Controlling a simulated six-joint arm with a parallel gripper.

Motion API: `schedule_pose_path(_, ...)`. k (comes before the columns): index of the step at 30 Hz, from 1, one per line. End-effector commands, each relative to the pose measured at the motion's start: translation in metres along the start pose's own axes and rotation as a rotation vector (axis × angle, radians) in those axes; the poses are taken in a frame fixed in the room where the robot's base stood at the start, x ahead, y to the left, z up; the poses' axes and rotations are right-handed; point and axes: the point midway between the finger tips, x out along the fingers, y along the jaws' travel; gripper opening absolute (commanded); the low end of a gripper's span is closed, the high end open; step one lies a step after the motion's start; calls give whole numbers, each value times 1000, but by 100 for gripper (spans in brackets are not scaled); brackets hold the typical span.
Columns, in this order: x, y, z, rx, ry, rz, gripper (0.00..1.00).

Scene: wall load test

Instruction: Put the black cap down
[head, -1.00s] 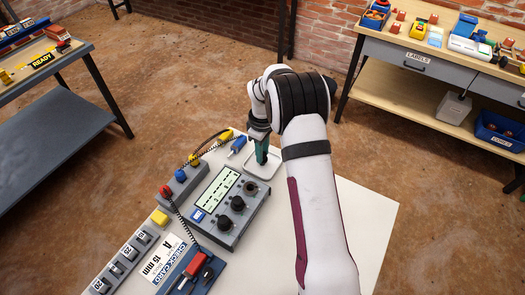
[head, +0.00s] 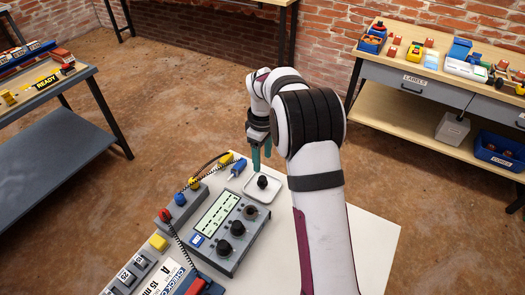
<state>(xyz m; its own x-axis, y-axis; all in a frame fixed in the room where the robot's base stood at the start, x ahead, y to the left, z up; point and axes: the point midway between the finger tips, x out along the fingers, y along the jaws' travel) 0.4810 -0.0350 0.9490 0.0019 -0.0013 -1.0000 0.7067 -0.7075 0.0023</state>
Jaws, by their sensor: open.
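The black cap (head: 262,182) sits in a small white tray (head: 270,195) on the white tabletop. My gripper (head: 261,160) is open above the back of the tray, its teal fingers pointing down. The fingertips appear apart from the cap, a little above and behind it. Nothing shows between the fingers.
A grey meter box (head: 226,221) with black knobs stands left of the tray. A blue-handled probe (head: 238,168) lies close beside the tray, and coiled leads (head: 205,170) run behind the box. The white tabletop (head: 362,245) is bare at right.

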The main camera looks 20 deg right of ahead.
Motion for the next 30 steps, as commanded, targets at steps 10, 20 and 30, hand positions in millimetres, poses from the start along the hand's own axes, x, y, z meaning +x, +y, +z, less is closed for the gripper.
schedule_pose_path(10,-39,0,0,-1,-1,0,59)
schedule_pose_path(20,-129,-155,96,648,34,-78,59)
schedule_pose_path(30,-101,-297,199,1257,4,-172,59)
